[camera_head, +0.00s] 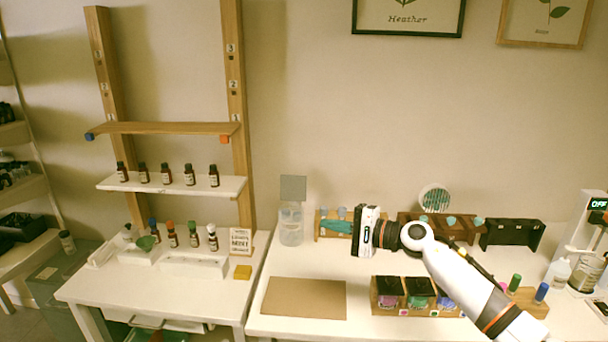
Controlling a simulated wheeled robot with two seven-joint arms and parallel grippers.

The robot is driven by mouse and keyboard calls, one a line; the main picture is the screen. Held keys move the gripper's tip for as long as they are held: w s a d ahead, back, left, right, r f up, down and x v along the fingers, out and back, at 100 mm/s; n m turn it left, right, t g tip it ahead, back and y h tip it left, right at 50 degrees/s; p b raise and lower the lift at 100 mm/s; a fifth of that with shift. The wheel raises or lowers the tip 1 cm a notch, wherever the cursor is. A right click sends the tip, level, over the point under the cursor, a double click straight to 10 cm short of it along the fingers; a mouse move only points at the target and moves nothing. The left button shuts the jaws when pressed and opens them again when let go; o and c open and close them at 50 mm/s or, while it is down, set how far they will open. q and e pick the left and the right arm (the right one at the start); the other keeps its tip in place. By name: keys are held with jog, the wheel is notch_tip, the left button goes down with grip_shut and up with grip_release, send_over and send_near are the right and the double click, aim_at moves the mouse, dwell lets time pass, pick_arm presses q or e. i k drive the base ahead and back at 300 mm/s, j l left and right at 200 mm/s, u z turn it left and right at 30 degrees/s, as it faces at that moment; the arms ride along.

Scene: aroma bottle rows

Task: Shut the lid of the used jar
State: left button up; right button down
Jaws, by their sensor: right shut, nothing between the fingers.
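A clear jar (291,228) stands at the back left of the right-hand table, near the wall. A grey square lid (293,188) stands upright above its rim, so the jar looks open. My right gripper (362,232) is to the right of the jar, apart from it, with its arm coming in from the lower right. It is shut with nothing held. Any label on the jar is too small to read. My left gripper is not in view.
A brown mat (304,298) lies in front of the jar. A wooden rack (333,226) stands behind my right gripper. A wooden box (388,307) with coloured contents sits below my right arm. Bottles stand on the left table and white shelf (172,185).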

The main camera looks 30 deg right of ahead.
aim_at(293, 187)
jog(key=i+l, duration=1.2)
